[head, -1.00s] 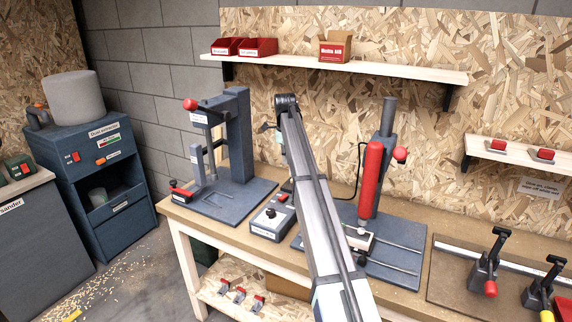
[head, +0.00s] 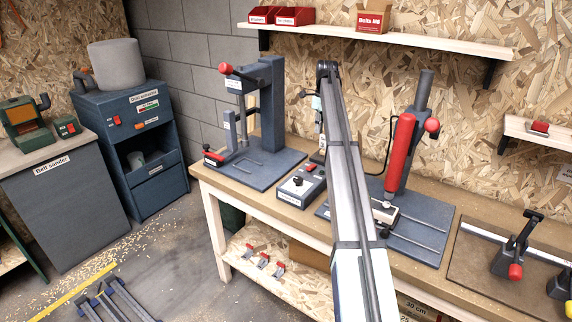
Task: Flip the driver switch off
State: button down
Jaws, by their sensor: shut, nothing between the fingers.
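My arm rises across the middle of the head view to a dark joint above the bench, and covers part of the bench just right of the box. My gripper's fingers are hidden behind the arm.
A dark press (head: 262,110) stands left of the box. Toggle clamps (head: 515,250) stand at the right. A wall shelf (head: 390,38) with red bins and a bolt box hangs above. The dust extractor (head: 135,135) and belt sander bench (head: 60,195) stand left.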

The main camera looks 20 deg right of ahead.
aim_at(310, 167)
jog(key=shift+s+a, duration=0.1)
jog(key=shift+a, duration=0.6)
jog(key=f+p, duration=0.1)
jog(key=f, duration=0.3)
jog(key=s+a+f+p, duration=0.1)
jog(key=f+p, duration=0.1)
jog(key=f, duration=0.3)
jog(key=f+p, duration=0.1)
jog(key=f, duration=0.3)
jog(key=shift+s+a+f+p, duration=0.15)
jog(key=shift+a+f+p, duration=0.2)
jog(key=shift+a, duration=0.05)
